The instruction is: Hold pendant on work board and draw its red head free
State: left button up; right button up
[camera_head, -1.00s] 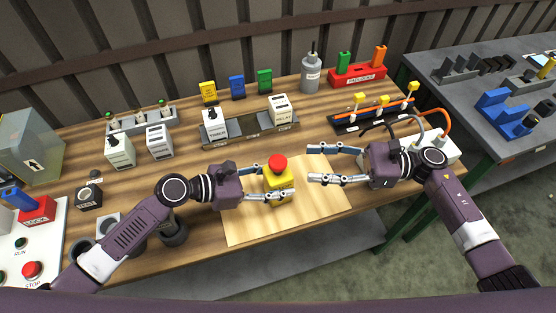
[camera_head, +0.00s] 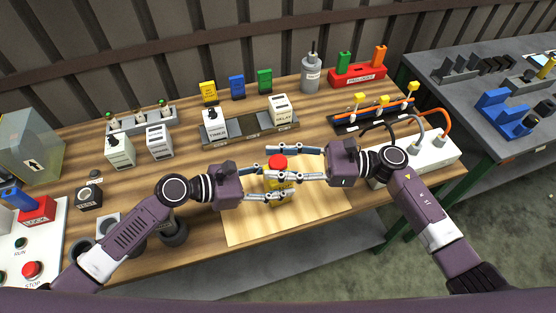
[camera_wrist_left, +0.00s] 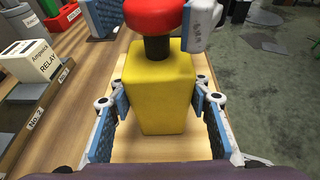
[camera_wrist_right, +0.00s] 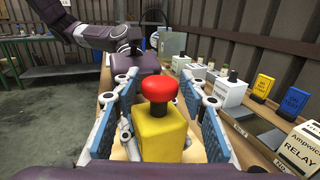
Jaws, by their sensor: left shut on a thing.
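The pendant is a yellow box (camera_wrist_left: 158,90) with a red mushroom head (camera_wrist_left: 155,14) on a dark stem. It stands upright on the pale work board (camera_head: 315,205). My left gripper (camera_head: 285,190) is shut on the yellow body, one finger on each side, as the left wrist view shows. My right gripper (camera_head: 296,164) has come in from the right, with its fingers on either side of the red head (camera_head: 278,162). In the right wrist view its blue pads stand apart, with gaps beside the head (camera_wrist_right: 159,87), so it is open. The fingers hide much of the yellow body in the head view.
Behind the board stands a grey tray (camera_head: 250,125) with timer and relay boxes. A cable rack (camera_head: 375,116) and a white socket block (camera_head: 430,155) stand to the right. A white panel with a stop button (camera_head: 32,269) lies at left. The board's front is clear.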

grip_shut()
jog(key=shift+r, duration=1.1)
jog(key=shift+o, duration=1.7)
grip_release()
jog(key=shift+f, duration=0.1)
jog(key=d, duration=1.2)
jog(key=shift+s, duration=0.15)
pick_arm(q)
jog(key=o, duration=1.7)
